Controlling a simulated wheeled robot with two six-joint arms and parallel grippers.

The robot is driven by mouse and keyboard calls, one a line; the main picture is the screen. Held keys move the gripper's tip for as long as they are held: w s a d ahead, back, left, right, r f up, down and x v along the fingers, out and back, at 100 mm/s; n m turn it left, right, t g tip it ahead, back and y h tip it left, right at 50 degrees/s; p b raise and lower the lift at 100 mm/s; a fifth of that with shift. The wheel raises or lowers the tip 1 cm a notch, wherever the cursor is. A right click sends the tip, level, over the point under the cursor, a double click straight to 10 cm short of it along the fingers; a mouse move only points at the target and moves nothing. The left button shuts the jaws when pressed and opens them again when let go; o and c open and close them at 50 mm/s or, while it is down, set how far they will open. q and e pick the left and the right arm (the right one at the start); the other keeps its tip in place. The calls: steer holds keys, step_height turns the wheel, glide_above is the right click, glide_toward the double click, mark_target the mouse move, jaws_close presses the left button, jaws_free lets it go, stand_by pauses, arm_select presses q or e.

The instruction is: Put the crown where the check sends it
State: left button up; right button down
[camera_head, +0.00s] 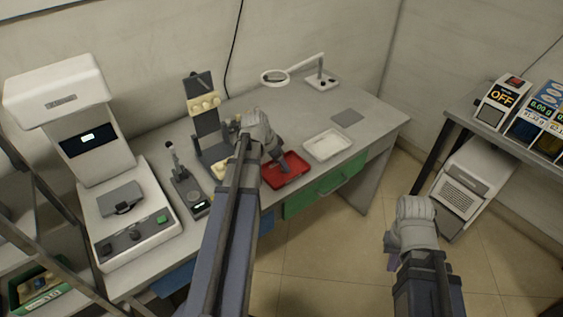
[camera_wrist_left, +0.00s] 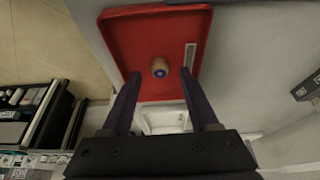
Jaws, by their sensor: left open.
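A small tan piece with a blue spot on top, which looks like the crown (camera_wrist_left: 159,68), lies in the red tray (camera_wrist_left: 118,47). The red tray also shows in the head view (camera_head: 290,180) on the bench; there the piece cannot be made out. My left gripper (camera_wrist_left: 160,76) is open over the tray, with its fingers on either side of the piece and not visibly touching it. My right gripper (camera_head: 391,246) is at the lower right, above the floor and away from the bench; its fingers are mostly hidden behind the wrist.
A white tray (camera_head: 328,145) and grey pad (camera_head: 347,118) are right of the red tray. Behind stands a magnifier (camera_head: 275,77). Left are a stand with pale blocks (camera_head: 204,104), a small gauge (camera_head: 187,188) and a large white machine (camera_head: 128,212). A green drawer (camera_head: 325,188) is below.

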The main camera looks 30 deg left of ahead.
arm_select(q)
steer(key=p+v, duration=0.8)
steer(key=v, duration=0.2)
steer(key=shift+r+p, duration=0.2)
steer(key=shift+p, duration=0.2)
steer(key=shift+s, duration=0.15)
steer(key=s+d+g+y, duration=0.1)
steer(key=s+d, duration=0.3)
steer(key=d, duration=0.7)
steer(key=s+d+f+g+y, duration=0.1)
steer(key=s+d, duration=0.3)
steer(key=d, duration=0.6)
steer(key=s+d+g+y, duration=0.1)
steer(key=s+d, duration=0.3)
steer(key=d, duration=0.7)
steer(key=shift+d+f+n+g, duration=0.3)
steer(key=shift+g, duration=0.4)
